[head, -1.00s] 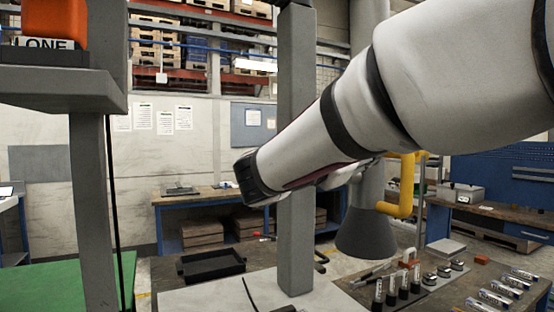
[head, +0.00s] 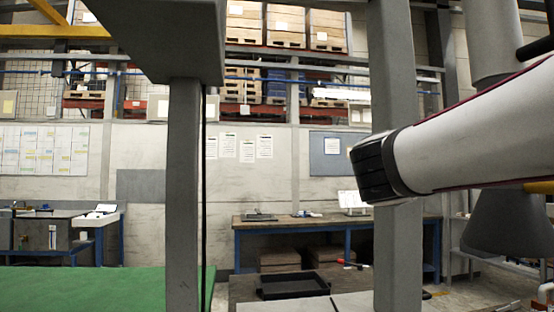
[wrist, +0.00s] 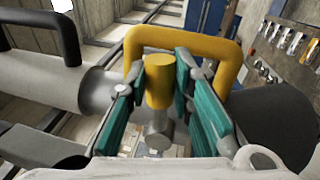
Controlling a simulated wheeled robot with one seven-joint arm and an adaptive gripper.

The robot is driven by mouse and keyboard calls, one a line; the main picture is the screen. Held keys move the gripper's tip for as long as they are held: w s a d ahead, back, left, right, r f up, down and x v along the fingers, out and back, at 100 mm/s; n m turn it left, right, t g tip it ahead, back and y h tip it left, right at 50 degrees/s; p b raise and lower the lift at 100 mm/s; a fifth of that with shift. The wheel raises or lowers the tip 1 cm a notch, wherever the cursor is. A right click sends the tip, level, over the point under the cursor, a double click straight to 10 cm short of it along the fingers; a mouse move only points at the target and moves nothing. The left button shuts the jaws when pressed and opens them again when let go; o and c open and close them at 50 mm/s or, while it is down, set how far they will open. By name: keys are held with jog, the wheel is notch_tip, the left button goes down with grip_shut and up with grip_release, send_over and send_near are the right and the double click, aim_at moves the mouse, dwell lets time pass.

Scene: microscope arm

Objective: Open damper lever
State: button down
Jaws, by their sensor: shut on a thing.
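In the wrist view, a short yellow grip (wrist: 159,92) on a grey metal end (wrist: 158,132) stands between the teal pads of my gripper (wrist: 160,70). My gripper is shut on this yellow grip, with one pad on each side. A bent yellow bar (wrist: 190,40) arches behind it and runs down on both sides. I take the grip and bar as the damper lever; how they join is partly hidden. In the head view, a grey duct with a flared hood (head: 515,225) stands at the right edge. My gripper and the lever are not visible there.
Grey posts (head: 387,255) and (head: 183,200) rise in front of me, the left one under a shelf (head: 165,35). A black tray (head: 292,285) lies on the low table. A blue-framed workbench (head: 340,225) stands behind. A dark handle (wrist: 62,30) shows in the wrist view.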

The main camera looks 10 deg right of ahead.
jog(key=shift+f+m+b, duration=0.35)
jog(key=shift+m+b, duration=0.25)
jog(key=shift+b, duration=0.1)
jog(key=c, duration=1.4)
grip_release()
jog(key=a+f, duration=0.2)
jog(key=a, duration=0.9)
jog(key=shift+s+a+f, duration=0.15)
jog(key=shift+s+a, duration=0.1)
jog(key=shift+a, duration=0.15)
jog(key=shift+f, duration=0.1)
